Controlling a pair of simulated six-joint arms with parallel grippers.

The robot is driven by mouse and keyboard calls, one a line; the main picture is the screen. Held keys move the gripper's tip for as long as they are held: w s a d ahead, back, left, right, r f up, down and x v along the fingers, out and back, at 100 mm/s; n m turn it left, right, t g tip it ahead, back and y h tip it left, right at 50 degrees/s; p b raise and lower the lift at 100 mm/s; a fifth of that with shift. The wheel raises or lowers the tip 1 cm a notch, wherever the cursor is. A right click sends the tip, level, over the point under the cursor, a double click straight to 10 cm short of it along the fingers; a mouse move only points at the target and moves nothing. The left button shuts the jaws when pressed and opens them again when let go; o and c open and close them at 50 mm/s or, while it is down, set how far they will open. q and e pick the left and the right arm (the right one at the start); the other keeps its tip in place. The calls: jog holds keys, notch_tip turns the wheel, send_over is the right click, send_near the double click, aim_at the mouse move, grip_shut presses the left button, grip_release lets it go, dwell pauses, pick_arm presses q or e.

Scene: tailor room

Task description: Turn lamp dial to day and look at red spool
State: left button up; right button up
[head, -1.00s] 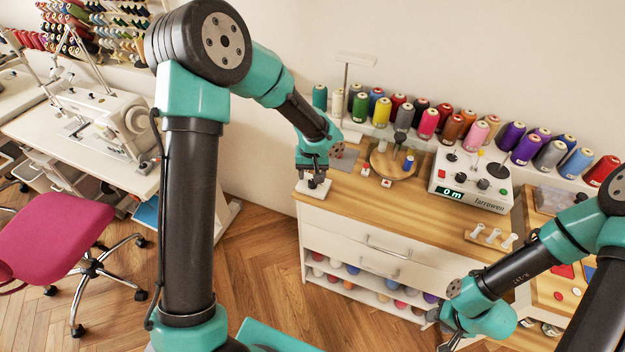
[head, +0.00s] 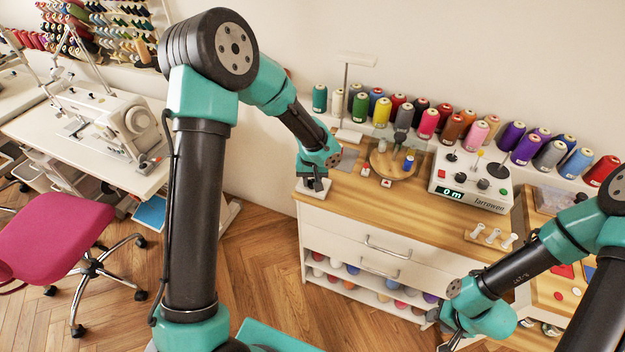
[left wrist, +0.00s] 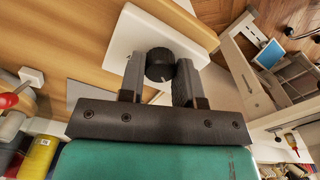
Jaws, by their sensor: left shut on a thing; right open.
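My left gripper (head: 316,184) is at the white dial base (head: 311,192) on the front left corner of the wooden cabinet top. In the left wrist view its fingers (left wrist: 160,80) are shut on a round black dial (left wrist: 159,62), which sits on the white base (left wrist: 130,40). Any day marking is not readable. A white lamp stand (head: 345,95) rises behind. A red cone spool (head: 398,104) stands in the back row, and another dark red one (head: 604,172) at the far right. My right gripper (head: 448,336) is open, low by the cabinet's front.
A round wooden turntable (head: 380,169) holds a small blue-topped spool (head: 409,162). A white winder box (head: 470,183) with a green display stands right of it. A pink chair (head: 50,240) is on the floor at left.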

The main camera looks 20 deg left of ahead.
pick_arm(q)
jog(key=shift+c, duration=0.9)
jog(key=shift+m, duration=0.5)
jog(key=m, duration=0.3)
jog(key=shift+m, duration=0.3)
jog(key=m, duration=1.1)
jog(key=shift+m, duration=0.4)
jog(key=m, duration=0.5)
jog(key=shift+m, duration=0.3)
